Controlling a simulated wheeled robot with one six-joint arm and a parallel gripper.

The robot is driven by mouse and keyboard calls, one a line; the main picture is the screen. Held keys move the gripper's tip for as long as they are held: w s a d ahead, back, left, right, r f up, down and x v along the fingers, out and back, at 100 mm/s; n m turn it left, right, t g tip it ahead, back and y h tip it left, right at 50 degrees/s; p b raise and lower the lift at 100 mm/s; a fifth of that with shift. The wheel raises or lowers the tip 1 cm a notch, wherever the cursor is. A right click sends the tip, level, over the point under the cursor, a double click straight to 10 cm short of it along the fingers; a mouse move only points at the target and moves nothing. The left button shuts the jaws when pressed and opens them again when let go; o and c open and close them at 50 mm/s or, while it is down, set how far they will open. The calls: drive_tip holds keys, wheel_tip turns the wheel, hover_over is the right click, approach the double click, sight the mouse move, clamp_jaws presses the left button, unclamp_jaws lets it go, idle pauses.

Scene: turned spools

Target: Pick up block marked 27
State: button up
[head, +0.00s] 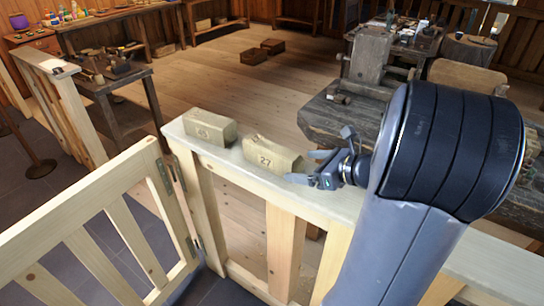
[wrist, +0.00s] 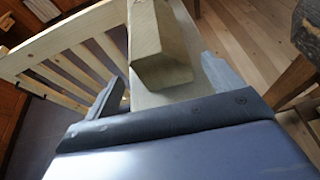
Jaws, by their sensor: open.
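The block marked 27 (head: 269,155) is a tan wooden block lying on the flat top rail of a pale wooden fence. My gripper (head: 307,171) is just to the right of it, with its jaws open and pointing at the block's near end. In the wrist view a tan block (wrist: 160,45) lies ahead between the two fingers of my gripper (wrist: 165,90), and its marking is not visible there. The fingers look apart from the block. A second tan block (head: 210,128) with a different, unclear number sits further left on the same rail.
The fence rail (head: 345,197) runs on to the right under my arm. A slatted gate (head: 100,250) joins it at the left. A dark workbench (head: 330,120) stands behind the rail.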

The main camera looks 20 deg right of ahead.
sight(273, 154)
drive_tip(key=shift+x, duration=0.95)
drive_tip(key=shift+d+x, duration=0.2)
drive_tip(key=shift+x, duration=2.45)
drive_tip(key=shift+f, duration=0.2)
drive_tip(key=c, duration=1.3)
drive_tip(key=shift+o, duration=0.2)
drive_tip(key=shift+r, duration=0.1)
